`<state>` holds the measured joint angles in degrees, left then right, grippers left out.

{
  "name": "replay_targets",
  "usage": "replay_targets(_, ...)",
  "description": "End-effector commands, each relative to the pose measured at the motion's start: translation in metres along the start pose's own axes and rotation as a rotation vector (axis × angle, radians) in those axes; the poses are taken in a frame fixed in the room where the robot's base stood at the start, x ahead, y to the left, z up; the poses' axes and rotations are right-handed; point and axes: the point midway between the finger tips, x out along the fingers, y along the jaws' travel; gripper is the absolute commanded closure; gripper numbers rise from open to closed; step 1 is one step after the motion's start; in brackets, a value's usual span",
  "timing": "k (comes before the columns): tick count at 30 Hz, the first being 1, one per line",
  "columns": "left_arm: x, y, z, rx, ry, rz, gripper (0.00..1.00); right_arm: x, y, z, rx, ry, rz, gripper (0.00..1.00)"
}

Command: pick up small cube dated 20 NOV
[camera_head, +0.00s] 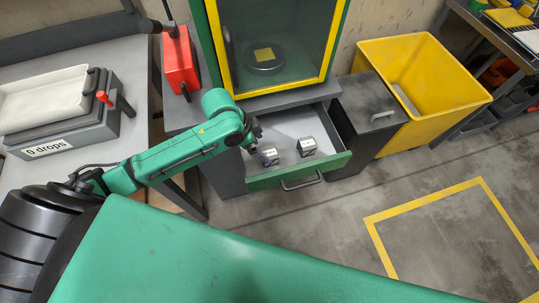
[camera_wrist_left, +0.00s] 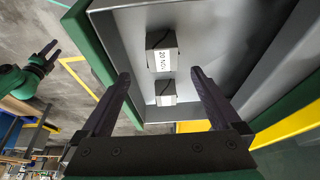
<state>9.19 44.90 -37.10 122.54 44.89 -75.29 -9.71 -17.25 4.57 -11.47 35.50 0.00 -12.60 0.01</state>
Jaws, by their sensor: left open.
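The small cube dated 20 NOV (camera_wrist_left: 161,52) lies in the open grey drawer with its label facing my left wrist camera. In the head view it appears to be the left cube (camera_head: 269,157). A second small cube (camera_wrist_left: 166,93) sits beside it, at the right in the head view (camera_head: 307,146); its label is too small to read. My left gripper (camera_head: 257,143) is open and empty over the drawer, close to the left cube. In the left wrist view its fingertips (camera_wrist_left: 161,73) point toward the cubes. My right gripper (camera_wrist_left: 45,52) shows small, away from the drawer.
The drawer (camera_head: 330,167) has raised walls and a green front. The green-and-yellow glass cabinet (camera_head: 326,40) rises behind it. A red box (camera_head: 180,62) is at left. Floor in front is clear.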

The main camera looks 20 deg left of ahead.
Motion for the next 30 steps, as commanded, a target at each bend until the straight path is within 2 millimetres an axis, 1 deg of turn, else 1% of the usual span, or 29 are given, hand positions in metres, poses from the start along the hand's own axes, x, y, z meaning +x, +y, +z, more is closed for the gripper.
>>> replay_targets(1,0.010,0.001,-0.001,-0.003,0.002,0.002,0.03,-0.001,0.000,0.000,0.000,0.000,0.000,0.50)
replay_targets(3,0.022,0.000,-0.001,-0.001,0.002,0.001,0.03,-0.001,0.001,-0.001,0.000,0.001,0.001,0.50)
replay_targets(5,0.028,-0.001,-0.001,-0.001,0.001,-0.001,0.03,-0.002,0.001,-0.001,0.000,0.001,0.001,0.50)
replay_targets(8,0.043,-0.001,0.000,-0.003,0.000,0.001,0.03,-0.005,0.001,-0.002,0.000,0.002,0.001,0.50)
replay_targets(10,0.057,-0.003,0.001,-0.003,-0.001,0.001,0.03,-0.008,0.001,-0.002,0.000,0.002,0.001,0.50)
replay_targets(12,0.071,-0.004,0.002,-0.002,0.001,0.000,0.03,-0.007,0.001,-0.002,0.001,0.002,0.001,0.50)
replay_targets(15,0.080,-0.004,0.002,0.001,0.001,-0.002,0.03,-0.007,0.001,-0.002,0.001,0.002,0.001,0.50)
replay_targets(20,0.080,-0.004,0.002,0.001,0.001,-0.003,0.03,-0.007,0.001,-0.002,0.001,0.002,0.001,0.50)
replay_targets(21,0.080,-0.004,0.002,0.001,0.001,-0.002,0.10,-0.007,0.001,-0.002,0.000,0.002,0.002,0.50)
replay_targets(23,0.080,-0.004,0.002,0.001,0.001,-0.002,0.33,-0.007,0.001,-0.002,0.000,0.002,0.001,0.50)
replay_targets(24,0.080,-0.004,0.002,0.001,0.001,-0.002,0.48,-0.007,0.001,-0.002,0.000,0.002,0.001,0.50)
replay_targets(26,0.080,-0.004,0.003,0.000,0.001,-0.002,0.71,-0.007,0.001,-0.002,0.000,0.002,0.001,0.50)
replay_targets(27,0.080,-0.004,0.003,0.000,0.001,-0.002,0.87,-0.007,0.001,-0.002,0.000,0.002,0.001,0.50)
replay_targets(28,0.080,-0.004,0.003,0.000,0.001,-0.002,0.98,-0.007,0.001,-0.002,0.000,0.002,0.001,0.50)
replay_targets(30,0.080,-0.004,0.002,0.001,0.002,-0.003,1.00,-0.007,0.001,-0.002,0.000,0.002,0.001,0.50)
